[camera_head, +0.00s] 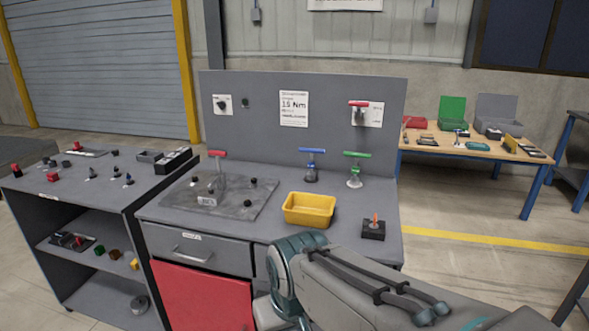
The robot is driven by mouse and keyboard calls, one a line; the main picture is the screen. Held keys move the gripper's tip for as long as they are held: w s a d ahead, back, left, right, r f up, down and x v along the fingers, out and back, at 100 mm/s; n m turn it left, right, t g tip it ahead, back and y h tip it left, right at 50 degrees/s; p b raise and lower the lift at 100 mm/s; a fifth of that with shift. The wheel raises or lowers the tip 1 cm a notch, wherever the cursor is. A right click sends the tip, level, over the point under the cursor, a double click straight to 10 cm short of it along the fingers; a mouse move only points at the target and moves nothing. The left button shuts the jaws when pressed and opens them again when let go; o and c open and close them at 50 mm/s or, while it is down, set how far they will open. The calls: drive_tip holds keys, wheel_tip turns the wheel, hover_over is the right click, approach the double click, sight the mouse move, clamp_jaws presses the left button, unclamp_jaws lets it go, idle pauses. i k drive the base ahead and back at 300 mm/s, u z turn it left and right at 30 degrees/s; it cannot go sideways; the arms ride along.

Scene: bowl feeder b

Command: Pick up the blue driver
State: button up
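The blue driver (312,165) has a blue T-shaped handle on top. It stands upright towards the back of the grey workbench (268,228), in front of the upright grey panel, with a dark base or holder at its foot. My arm reaches in from the lower right, in front of the bench. My gripper itself is not in view, so I cannot see its fingers.
A green-handled driver (356,167) stands right of the blue one, and a red-handled one (217,165) on the metal plate (222,198) at left. A yellow bin (309,209) and a black block (373,231) with an orange-tipped piece stand nearer. Another red handle (358,103) is on the panel.

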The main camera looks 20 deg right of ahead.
sight(310, 175)
drive_tip(key=z, duration=2.35)
drive_tip(key=i, duration=3.25)
drive_tip(key=u, duration=3.65)
drive_tip(key=i, duration=0.5)
drive_tip(key=u, duration=0.1)
